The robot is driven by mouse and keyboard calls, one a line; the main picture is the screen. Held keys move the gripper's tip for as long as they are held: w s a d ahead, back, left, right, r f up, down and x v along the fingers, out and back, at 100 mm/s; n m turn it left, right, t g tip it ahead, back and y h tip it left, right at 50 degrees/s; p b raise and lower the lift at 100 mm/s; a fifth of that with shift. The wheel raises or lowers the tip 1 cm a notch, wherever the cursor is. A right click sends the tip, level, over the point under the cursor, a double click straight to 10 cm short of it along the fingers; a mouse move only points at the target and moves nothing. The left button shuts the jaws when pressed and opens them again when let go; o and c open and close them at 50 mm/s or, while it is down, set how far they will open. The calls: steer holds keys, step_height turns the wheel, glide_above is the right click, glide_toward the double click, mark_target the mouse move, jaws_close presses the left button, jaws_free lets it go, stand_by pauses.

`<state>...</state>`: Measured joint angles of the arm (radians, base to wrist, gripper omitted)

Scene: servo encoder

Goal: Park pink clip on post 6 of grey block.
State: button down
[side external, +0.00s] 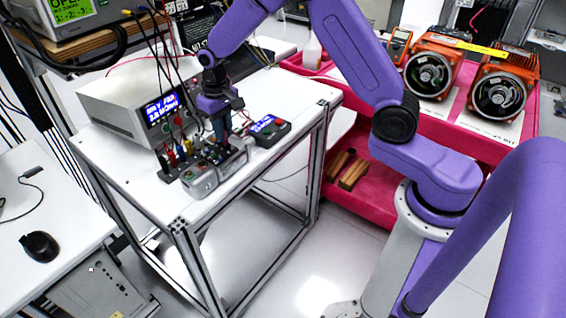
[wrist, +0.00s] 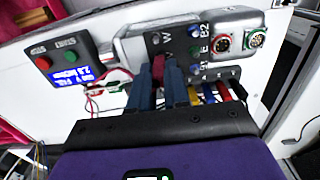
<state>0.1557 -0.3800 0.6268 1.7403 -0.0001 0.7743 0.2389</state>
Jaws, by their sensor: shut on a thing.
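In the wrist view my gripper (wrist: 160,88) has its two blue fingers closed around the pink clip (wrist: 158,66), which shows only as a narrow crimson strip between them. The fingertips are over a dark labelled panel on a metal housing. A dark grey block (wrist: 233,72) with small marks stands right of the fingers, with black, blue, red and yellow clips along it. The post numbers are too small to read. In the side view my gripper (side external: 221,128) points down above the housing (side external: 199,181), and the grey block (side external: 166,171) stands at its left. The pink clip cannot be made out there.
The housing has two round connectors (wrist: 236,41). A small box with a display (side external: 268,130) sits right of it, and a bench instrument (side external: 140,108) behind left. Cables hang over the clips. The table's front edge is close to the housing.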

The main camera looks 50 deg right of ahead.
steer(key=shift+r, duration=2.3)
steer(key=w+d+f+n, duration=0.1)
steer(key=w+f+n, duration=0.1)
steer(key=w+n, duration=0.5)
steer(key=w+d+f+n, duration=0.15)
steer(key=w+n, duration=0.25)
steer(key=n, duration=0.7)
steer(key=shift+s+a+f, duration=0.1)
steer(key=shift+a+f, duration=0.05)
steer(key=shift+f, duration=1)
steer(key=shift+w+a+f, duration=0.1)
steer(key=shift+a+f, duration=0.1)
steer(key=shift+f, duration=0.9)
steer(key=shift+s+a+f, duration=0.1)
steer(key=shift+a+f, duration=0.05)
steer(key=shift+f, duration=1)
steer(key=shift+f, duration=0.2)
steer(key=c, duration=1)
jaws_free()
